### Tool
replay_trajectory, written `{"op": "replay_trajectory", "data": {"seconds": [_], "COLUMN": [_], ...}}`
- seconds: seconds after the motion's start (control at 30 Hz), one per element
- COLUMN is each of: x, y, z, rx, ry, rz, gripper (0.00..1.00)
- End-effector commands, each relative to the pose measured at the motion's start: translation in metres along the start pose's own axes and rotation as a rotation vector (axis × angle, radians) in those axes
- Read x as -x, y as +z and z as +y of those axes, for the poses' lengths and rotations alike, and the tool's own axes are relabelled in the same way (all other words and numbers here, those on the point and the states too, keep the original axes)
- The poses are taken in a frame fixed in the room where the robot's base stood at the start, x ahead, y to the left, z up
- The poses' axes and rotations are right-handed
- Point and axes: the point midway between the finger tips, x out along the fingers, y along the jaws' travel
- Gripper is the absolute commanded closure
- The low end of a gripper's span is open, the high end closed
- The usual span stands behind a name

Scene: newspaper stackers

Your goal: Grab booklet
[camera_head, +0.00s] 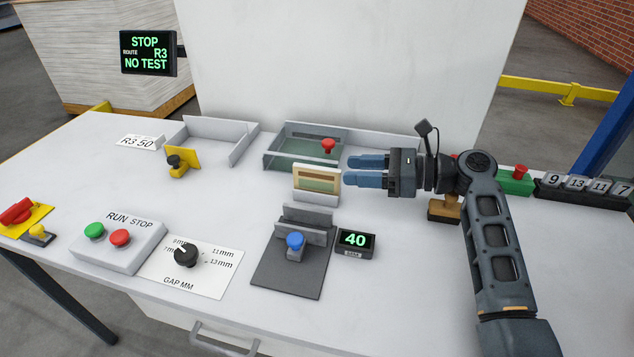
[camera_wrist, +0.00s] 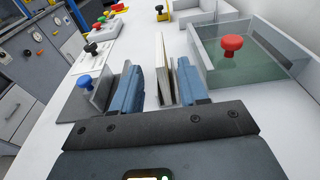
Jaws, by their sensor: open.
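The booklet (camera_head: 317,182) is a thin cream and tan block with a green patch, standing upright near the middle of the table. My gripper (camera_head: 346,170) is open and level, just right of the booklet's right edge, with its blue fingers pointing left. In the wrist view, the booklet (camera_wrist: 183,78) shows edge-on as thin pale upright sheets ahead of my gripper (camera_wrist: 163,75). It lines up with the gap between the fingers, nearer the right finger. A clear space shows between it and the left finger. Contact with the right finger cannot be told.
A clear-walled tray (camera_head: 278,163) with a red knob (camera_head: 328,146) stands just behind the booklet. A grey fixture with a blue knob (camera_head: 295,241) stands in front, beside a display reading 40 (camera_head: 356,241). An open grey tray (camera_head: 240,148) is at the back left.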

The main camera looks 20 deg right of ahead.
Motion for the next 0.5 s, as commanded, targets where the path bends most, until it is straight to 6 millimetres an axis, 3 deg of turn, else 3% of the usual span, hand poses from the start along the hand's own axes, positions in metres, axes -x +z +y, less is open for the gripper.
{"op": "replay_trajectory", "data": {"seconds": [0.3,0.5], "x": [-0.052,-0.071], "y": [0.002,0.001], "z": [0.000,0.001], "rx": [0.001,0.000], "ry": [0.003,0.002], "rz": [0.000,0.000], "gripper": [0.56,0.56]}}
